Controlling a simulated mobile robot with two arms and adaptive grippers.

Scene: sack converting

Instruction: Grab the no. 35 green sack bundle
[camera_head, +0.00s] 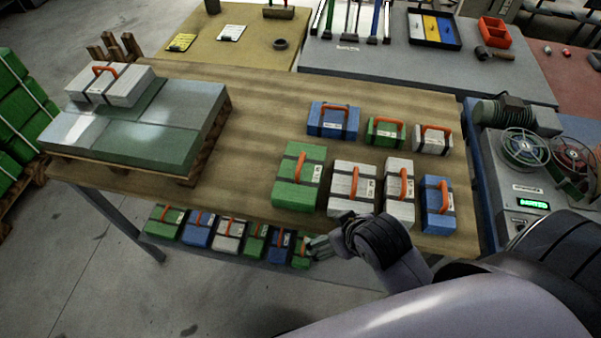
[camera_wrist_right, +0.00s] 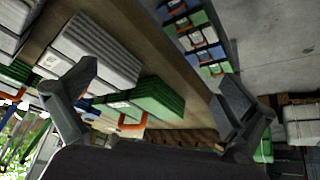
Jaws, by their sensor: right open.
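On the wooden table, a large green sack bundle (camera_head: 293,186) with dark bands and an orange handle lies at the front, and a smaller green bundle (camera_head: 374,134) lies farther back. Their numbers are too small to read, so I cannot tell which is no. 35. More green bundles (camera_head: 161,224) sit on the shelf below. My right gripper (camera_head: 318,246) is in front of the table edge, near the large green bundle and apart from it. In the right wrist view my right gripper (camera_wrist_right: 162,82) is open and empty, with a green bundle (camera_wrist_right: 155,98) beyond its fingers. My left gripper is not in view.
White bundles (camera_head: 345,190), blue bundles (camera_head: 321,119) and a pallet of grey-green stacks (camera_head: 135,150) share the table (camera_head: 240,180). A machine with reels (camera_head: 525,185) stands at the right. Bare tabletop lies between pallet and bundles.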

